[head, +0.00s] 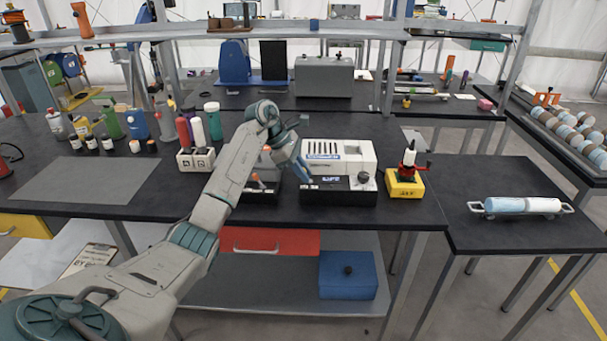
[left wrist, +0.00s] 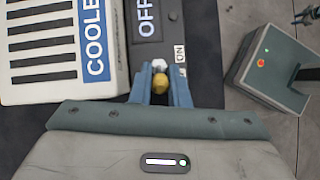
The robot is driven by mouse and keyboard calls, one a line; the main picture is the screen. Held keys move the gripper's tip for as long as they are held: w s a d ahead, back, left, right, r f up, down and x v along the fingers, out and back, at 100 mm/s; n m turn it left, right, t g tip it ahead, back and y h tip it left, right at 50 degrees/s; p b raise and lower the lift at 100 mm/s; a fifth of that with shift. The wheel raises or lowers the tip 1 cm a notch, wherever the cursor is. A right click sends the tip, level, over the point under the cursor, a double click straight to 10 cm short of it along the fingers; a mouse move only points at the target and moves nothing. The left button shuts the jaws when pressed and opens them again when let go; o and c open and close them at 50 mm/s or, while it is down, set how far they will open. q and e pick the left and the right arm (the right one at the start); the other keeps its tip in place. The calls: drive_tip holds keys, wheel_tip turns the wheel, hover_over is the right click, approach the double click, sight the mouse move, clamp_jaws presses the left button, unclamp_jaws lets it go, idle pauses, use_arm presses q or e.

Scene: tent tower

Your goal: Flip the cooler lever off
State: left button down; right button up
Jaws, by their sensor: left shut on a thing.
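The cooler (head: 350,157) is a white box with dark vent slots on a black base (head: 340,195), at the front of the middle table in the head view. In the left wrist view its vented top (left wrist: 40,55) carries a blue COOLER label, beside a grey panel marked OFF (left wrist: 145,18). My left gripper (head: 303,172) is at the cooler's left side. The lever's shaft is mostly hidden. My right gripper is not in view.
A black-based unit (head: 262,187) stands left of the cooler, partly behind my arm. A yellow box (head: 404,186) with a red and white fitting stands to its right. Bottles (head: 137,124) and a grey mat (head: 75,180) are farther left. The side table (head: 500,235) holds a white-blue roll.

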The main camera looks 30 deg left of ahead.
use_arm(q)
drive_tip(key=c, duration=1.4)
unclamp_jaws()
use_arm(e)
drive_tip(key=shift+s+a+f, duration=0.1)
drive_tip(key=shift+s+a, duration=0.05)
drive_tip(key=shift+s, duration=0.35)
